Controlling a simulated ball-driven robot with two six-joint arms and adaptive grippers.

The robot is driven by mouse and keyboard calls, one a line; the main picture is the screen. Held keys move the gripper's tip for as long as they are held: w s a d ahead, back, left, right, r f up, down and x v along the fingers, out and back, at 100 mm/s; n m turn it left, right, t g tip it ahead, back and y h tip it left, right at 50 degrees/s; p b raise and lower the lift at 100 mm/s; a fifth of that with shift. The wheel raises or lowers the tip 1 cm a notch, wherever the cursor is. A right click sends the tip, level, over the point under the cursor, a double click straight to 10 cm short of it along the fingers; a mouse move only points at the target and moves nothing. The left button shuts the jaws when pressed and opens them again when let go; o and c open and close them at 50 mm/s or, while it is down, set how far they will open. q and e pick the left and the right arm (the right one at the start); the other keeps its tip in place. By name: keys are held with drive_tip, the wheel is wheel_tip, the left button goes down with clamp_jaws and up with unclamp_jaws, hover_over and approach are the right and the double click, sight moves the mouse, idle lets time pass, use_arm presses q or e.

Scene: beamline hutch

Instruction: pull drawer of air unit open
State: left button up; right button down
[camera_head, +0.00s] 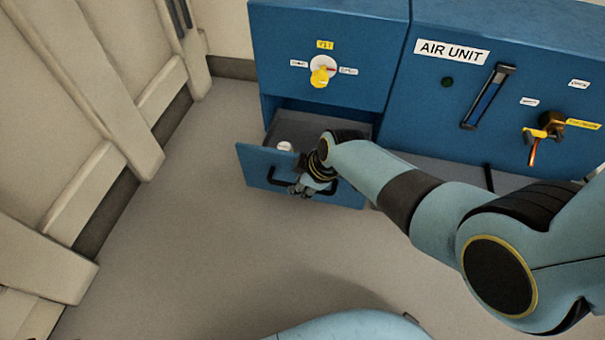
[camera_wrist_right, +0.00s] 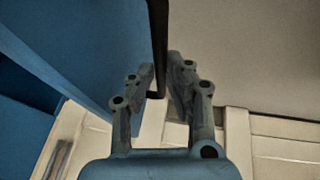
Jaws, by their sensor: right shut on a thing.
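The air unit (camera_head: 400,95) is a blue cabinet at the top of the head view. Its drawer (camera_head: 257,165) at the lower left is pulled out, and its inside shows, with a small round white thing (camera_head: 284,146) in it. A black bar handle (camera_head: 277,183) runs across the drawer front. My right gripper (camera_head: 308,190) is at the handle, shut on it. In the right wrist view the handle (camera_wrist_right: 158,45) passes between the two fingers (camera_wrist_right: 162,80), beside the blue drawer front (camera_wrist_right: 95,50). My arm hides part of the drawer's right side. My left gripper is not in view.
Above the drawer is a yellow knob (camera_head: 320,76) with small labels. To the right are a slotted gauge (camera_head: 487,96) and a brass valve with a yellow handle (camera_head: 545,130). A beige panelled wall (camera_head: 85,110) stands at left. The grey floor (camera_head: 190,235) before the drawer is clear.

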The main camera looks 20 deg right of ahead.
drive_tip(key=shift+s, duration=0.1)
drive_tip(key=c, duration=1.3)
unclamp_jaws()
drive_tip(key=shift+c, duration=0.2)
drive_tip(key=v, duration=1.2)
